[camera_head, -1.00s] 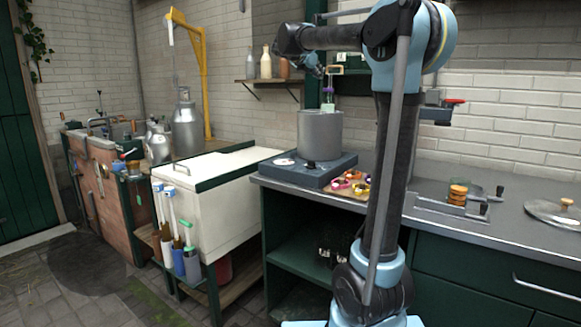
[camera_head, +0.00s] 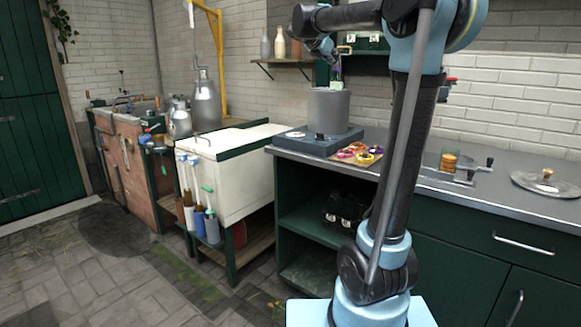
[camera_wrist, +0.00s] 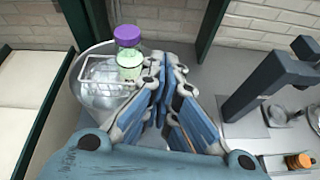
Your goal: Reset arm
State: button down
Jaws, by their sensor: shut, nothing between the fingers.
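My arm stands upright at the right of the head view and bends left at the top. My gripper (camera_head: 333,57) is above the grey metal pot (camera_head: 328,112) on the counter. In the wrist view my gripper (camera_wrist: 168,72) has its blue-padded fingers drawn together, with nothing held. A clear bottle with green contents and a purple lid (camera_wrist: 128,36) stands in a white wire basket (camera_wrist: 88,80) at the pot (camera_wrist: 75,72), left of the fingertips. I cannot tell whether the fingers touch the pot's rim.
The pot sits on a dark hotplate (camera_head: 305,143). Beside it is a board (camera_head: 352,160) with colourful rings. A press with an orange piece (camera_head: 448,163) and a round lid (camera_head: 545,182) lie to the right. A white chest (camera_head: 232,170) stands left. The paved floor (camera_head: 110,290) is open at front left.

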jog(key=s+d+f+m+g+y, duration=0.15)
jog(key=s+d+f+m, duration=0.35)
jog(key=s+f, duration=0.65)
jog(key=s+d+f+m+g+y, duration=0.1)
jog(key=s+d+f+m+g, duration=0.2)
jog(key=s+f+m, duration=0.65)
jog(key=s+a+f+m+g+y, duration=0.2)
jog(key=s+f+m, duration=0.4)
jog(key=s+f, duration=0.7)
jog(key=s+a+f+m+g+y, duration=0.1)
jog(key=s+a+f+m+y, duration=0.2)
jog(key=s+f, duration=1)
notch_tip(320, 180, down, 2)
jog(key=m+y, duration=0.1)
jog(key=m, duration=0.2)
jog(key=shift+s+a+g, duration=0.15)
jog(key=shift+a+g, duration=0.2)
jog(key=shift+a, duration=0.05)
jog(key=shift+w+f, duration=0.25)
jog(key=shift+w, duration=0.25)
